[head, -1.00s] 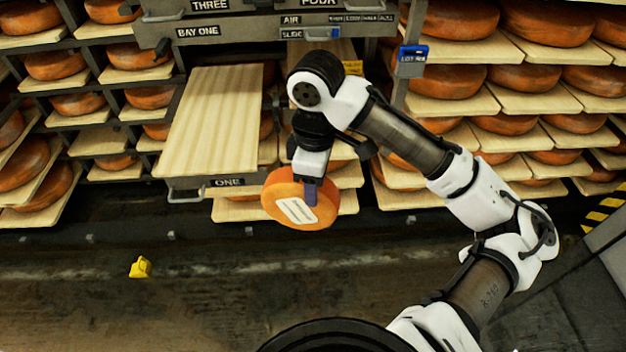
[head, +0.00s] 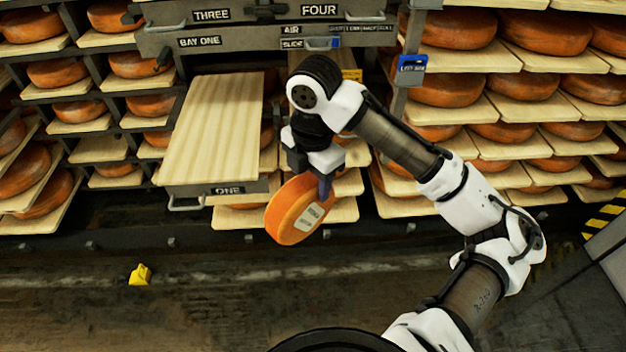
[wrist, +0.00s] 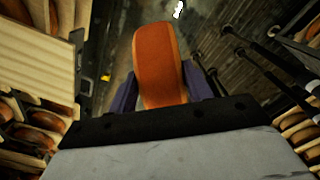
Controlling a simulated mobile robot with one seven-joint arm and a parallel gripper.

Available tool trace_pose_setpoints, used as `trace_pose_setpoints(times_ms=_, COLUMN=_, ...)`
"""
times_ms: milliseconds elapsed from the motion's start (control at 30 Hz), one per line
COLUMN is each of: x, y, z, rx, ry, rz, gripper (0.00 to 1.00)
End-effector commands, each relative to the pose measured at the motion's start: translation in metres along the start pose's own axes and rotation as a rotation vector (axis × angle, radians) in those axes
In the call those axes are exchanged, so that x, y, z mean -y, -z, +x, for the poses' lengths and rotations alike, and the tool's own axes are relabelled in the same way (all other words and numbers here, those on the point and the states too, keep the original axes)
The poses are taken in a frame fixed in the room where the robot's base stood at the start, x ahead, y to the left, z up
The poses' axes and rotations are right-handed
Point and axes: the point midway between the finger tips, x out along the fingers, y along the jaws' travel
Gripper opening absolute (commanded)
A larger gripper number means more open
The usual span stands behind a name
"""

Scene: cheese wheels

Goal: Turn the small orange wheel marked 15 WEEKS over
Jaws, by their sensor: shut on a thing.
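The small orange wheel (head: 291,212) hangs in the air in the head view, just right of and in front of the pulled-out board. It is tilted, with its rim facing left and a pale label (head: 309,217) on its face toward the lower right. The label's print is too small to read. My gripper (head: 312,182) is above it and shut on it. In the wrist view the wheel (wrist: 160,62) stands edge-on between the two purple fingers, one on each side. The finger on its far side is hidden in the head view.
An empty wooden board (head: 214,125) sticks out at the level marked ONE, left of the wheel. Racks with several orange wheels stand behind and to the right. A small yellow object (head: 140,275) lies on the floor. The floor (head: 205,310) in front is mostly clear.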

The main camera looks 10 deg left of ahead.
Motion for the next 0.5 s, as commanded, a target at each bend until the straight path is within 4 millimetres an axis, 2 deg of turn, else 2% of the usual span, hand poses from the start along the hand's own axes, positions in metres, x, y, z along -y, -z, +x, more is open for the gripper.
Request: trace_pose_setpoints(times_ms=500, x=0.016, y=-0.001, z=0.008, rx=0.001, ry=-0.236, rz=0.008, gripper=0.00)
